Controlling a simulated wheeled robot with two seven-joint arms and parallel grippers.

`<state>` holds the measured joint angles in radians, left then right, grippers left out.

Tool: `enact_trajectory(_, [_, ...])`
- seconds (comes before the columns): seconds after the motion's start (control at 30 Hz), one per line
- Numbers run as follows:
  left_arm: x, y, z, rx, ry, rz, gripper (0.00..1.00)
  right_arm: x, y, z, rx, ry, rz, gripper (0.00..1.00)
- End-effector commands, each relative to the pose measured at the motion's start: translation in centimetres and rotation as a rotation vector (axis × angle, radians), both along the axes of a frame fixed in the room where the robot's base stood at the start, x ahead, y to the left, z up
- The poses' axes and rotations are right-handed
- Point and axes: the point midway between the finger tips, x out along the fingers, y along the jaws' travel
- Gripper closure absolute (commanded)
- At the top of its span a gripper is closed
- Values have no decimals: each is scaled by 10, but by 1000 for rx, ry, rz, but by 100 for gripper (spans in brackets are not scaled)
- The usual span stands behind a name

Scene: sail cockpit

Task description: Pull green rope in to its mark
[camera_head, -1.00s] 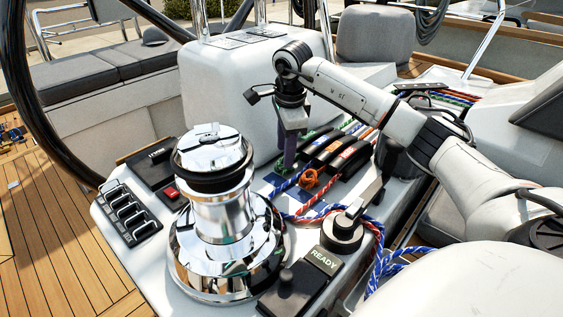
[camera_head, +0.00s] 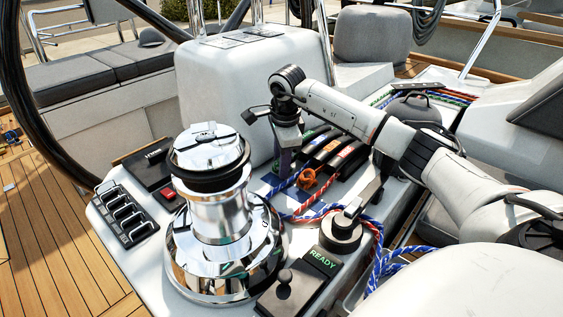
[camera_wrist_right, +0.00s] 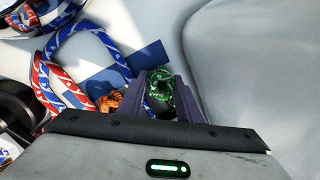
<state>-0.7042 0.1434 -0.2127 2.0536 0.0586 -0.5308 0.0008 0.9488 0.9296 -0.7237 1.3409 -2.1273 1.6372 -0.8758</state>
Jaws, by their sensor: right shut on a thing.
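In the right wrist view a bunched green rope (camera_wrist_right: 159,90) sits between the two dark fingers of my right gripper (camera_wrist_right: 160,100), which is shut on it. In the head view my right gripper (camera_head: 285,165) points down beside the row of rope clutches (camera_head: 328,150); the green rope at its fingertips is hidden there. Green line shows at the far end of the clutches, among the coloured ropes (camera_head: 455,95). No mark on the green rope can be made out. My left gripper is not in view.
A chrome winch (camera_head: 222,225) stands left of the gripper.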

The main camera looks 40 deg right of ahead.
Motion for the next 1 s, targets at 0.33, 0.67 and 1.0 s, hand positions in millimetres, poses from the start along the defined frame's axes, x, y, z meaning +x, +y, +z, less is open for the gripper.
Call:
enact_trajectory(0.33, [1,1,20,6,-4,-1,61,-5,57,3,4,4,8,100])
enact_trajectory(0.67, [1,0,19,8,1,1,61,-7,79,-1,6,3,6,100])
enact_trajectory(1.0, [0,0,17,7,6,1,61,-7,77,0,4,2,5,61])
